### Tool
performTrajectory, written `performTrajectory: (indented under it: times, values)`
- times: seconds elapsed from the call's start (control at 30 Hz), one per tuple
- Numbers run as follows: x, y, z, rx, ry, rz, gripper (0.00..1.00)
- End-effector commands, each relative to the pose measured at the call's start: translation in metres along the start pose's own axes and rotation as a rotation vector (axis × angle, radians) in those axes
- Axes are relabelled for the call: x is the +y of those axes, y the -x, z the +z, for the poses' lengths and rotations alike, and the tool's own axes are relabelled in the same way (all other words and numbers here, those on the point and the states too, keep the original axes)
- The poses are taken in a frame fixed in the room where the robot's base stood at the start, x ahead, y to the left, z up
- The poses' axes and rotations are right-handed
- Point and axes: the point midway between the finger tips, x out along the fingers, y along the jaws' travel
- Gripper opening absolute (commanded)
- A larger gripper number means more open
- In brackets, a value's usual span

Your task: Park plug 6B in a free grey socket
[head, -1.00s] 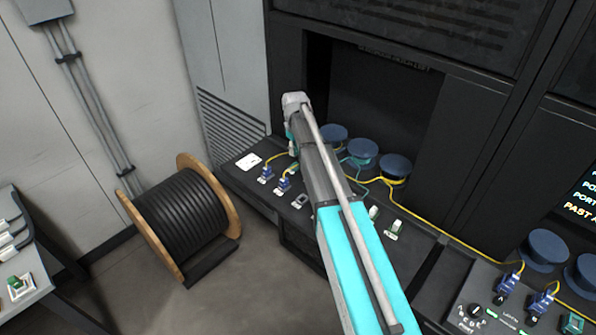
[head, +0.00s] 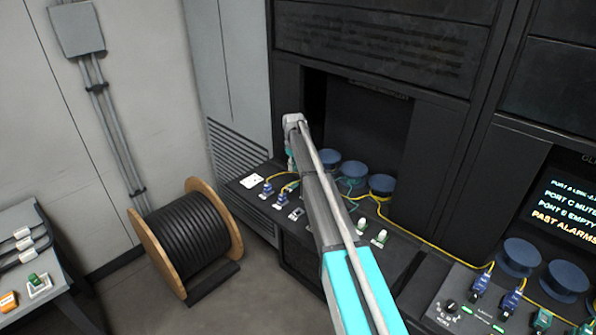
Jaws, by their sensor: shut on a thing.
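My gripper (head: 291,164) is at the far end of my teal and grey arm, low over the back bench. Only a small part of it shows; the arm hides most of it. It is shut on a plug that is mostly hidden, and I cannot read its label. Left of it, a blue plug (head: 268,189) and another blue plug (head: 282,199) with yellow cables stand in the bench panel. A grey socket (head: 297,214) beside them looks empty. Two pale plugs, one with green (head: 361,228) and another (head: 379,238), stand right of the arm. Plug labels are too small to read.
Several blue round spools (head: 381,184) stand behind the sockets, with loose yellow and green fibres. A right console holds blue plugs (head: 481,281) and a knob (head: 450,306). A cable reel (head: 187,240) stands on the floor; a side table (head: 35,250) is at left.

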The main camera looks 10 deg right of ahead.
Motion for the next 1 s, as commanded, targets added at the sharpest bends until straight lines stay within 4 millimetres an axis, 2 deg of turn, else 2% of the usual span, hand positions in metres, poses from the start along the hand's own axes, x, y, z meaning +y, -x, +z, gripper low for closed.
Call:
performTrajectory:
  times: [0.13, 0.57, 1.0]
  values:
    - [0.001, 0.000, -0.006, 0.000, 0.003, 0.000, 0.00]
    - [-0.001, 0.000, -0.004, 0.000, 0.003, 0.000, 0.00]
    - [-0.011, 0.000, 0.013, 0.000, 0.000, 0.000, 0.00]
